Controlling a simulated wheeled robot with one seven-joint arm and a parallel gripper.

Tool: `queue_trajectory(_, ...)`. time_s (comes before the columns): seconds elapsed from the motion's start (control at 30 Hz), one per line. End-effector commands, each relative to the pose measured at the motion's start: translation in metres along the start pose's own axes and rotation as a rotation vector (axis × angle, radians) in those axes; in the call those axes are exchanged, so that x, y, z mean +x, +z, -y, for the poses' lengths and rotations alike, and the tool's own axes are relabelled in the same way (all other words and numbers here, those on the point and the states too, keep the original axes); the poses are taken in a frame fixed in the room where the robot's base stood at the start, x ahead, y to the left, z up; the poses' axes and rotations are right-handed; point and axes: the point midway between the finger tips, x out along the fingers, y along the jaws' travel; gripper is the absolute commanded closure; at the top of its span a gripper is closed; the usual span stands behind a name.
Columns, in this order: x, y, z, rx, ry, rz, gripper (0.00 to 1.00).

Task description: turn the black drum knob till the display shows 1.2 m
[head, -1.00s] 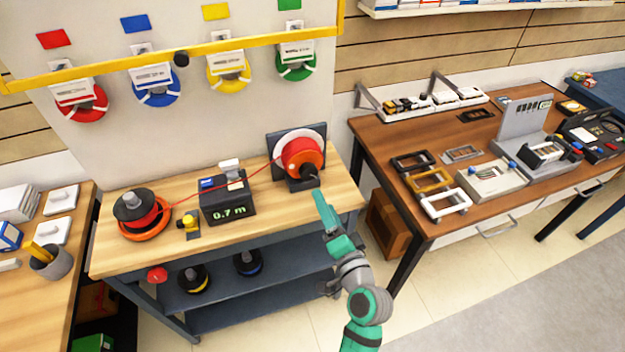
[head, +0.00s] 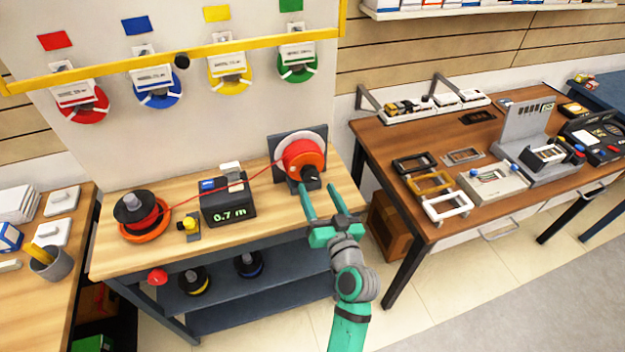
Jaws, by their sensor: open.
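The black drum knob (head: 310,174) sticks out from the front of the red drum (head: 297,155), which stands at the right end of the light wooden bench. The display (head: 229,213) on the dark meter box (head: 223,196) reads 0.7 m in green. A red line runs from the drum across the meter to the spool (head: 138,210) at the left. My gripper (head: 319,189) is open and empty. Its two green fingers point up toward the knob, with the tips just below it in the picture. I cannot tell whether they touch it.
A small yellow tool (head: 190,227) lies left of the meter on the bench (head: 262,221). Spools sit on the shelf below. The brown table (head: 390,143) with frames and devices stands at the right. A yellow rail (head: 110,66) crosses the board above.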

Motion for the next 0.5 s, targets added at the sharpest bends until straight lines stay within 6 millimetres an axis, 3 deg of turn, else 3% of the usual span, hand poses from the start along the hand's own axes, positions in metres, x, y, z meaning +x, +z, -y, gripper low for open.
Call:
queue_trajectory(0.2, 0.034, -0.001, -0.003, 0.000, 0.005, -0.001, 0.42)
queue_trajectory(0.5, 0.051, -0.001, -0.004, 0.002, 0.006, -0.001, 0.42)
